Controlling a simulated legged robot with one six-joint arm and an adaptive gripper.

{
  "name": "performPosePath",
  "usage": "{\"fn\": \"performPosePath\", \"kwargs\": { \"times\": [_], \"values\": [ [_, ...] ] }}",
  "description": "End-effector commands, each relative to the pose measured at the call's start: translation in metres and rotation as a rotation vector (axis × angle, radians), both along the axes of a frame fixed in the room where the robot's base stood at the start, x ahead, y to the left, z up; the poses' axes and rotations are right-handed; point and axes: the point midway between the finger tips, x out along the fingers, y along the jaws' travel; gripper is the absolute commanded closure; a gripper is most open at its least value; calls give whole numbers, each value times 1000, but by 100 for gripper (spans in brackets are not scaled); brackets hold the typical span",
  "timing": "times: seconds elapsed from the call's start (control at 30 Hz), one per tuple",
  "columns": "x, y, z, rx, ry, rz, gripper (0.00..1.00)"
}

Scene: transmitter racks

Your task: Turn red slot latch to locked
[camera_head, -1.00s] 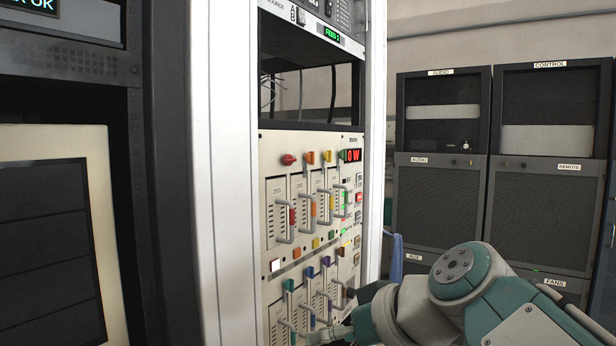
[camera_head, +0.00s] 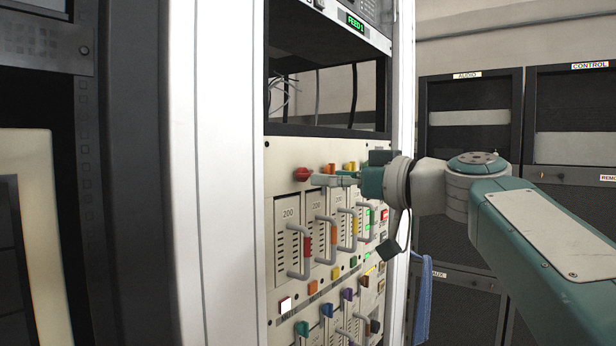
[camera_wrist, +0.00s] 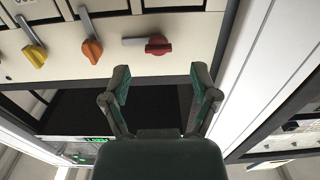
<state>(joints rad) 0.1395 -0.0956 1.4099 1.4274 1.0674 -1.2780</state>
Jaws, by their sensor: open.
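The red slot latch (camera_head: 303,174) is a small red knob at the upper left of the cream slot panel, above the leftmost slot. In the wrist view the red latch (camera_wrist: 157,45) shows with a grey bar pointing left from it, just beyond my fingertips. My gripper (camera_head: 318,180) is at the panel's top row, right beside the red latch in the head view. In the wrist view my gripper (camera_wrist: 162,82) has its two fingers spread with nothing between them. Whether a fingertip touches the latch cannot be told.
An orange latch (camera_wrist: 92,50) and a yellow latch (camera_wrist: 35,55) sit alongside the red one. Grey slot handles (camera_head: 307,255) stick out below. An open bay with loose cables (camera_head: 317,95) lies above. The white rack post (camera_head: 215,180) stands at left.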

Motion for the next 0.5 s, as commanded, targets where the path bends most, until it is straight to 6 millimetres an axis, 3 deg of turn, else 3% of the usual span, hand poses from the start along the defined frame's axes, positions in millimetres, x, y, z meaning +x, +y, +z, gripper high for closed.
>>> {"fn": "performPosePath", "kwargs": {
  "times": [0.23, 0.5],
  "values": [
    [23, 30, 0, -1, 1, 2, 23],
    [29, 37, -1, -1, 1, -1, 23]
  ]
}}
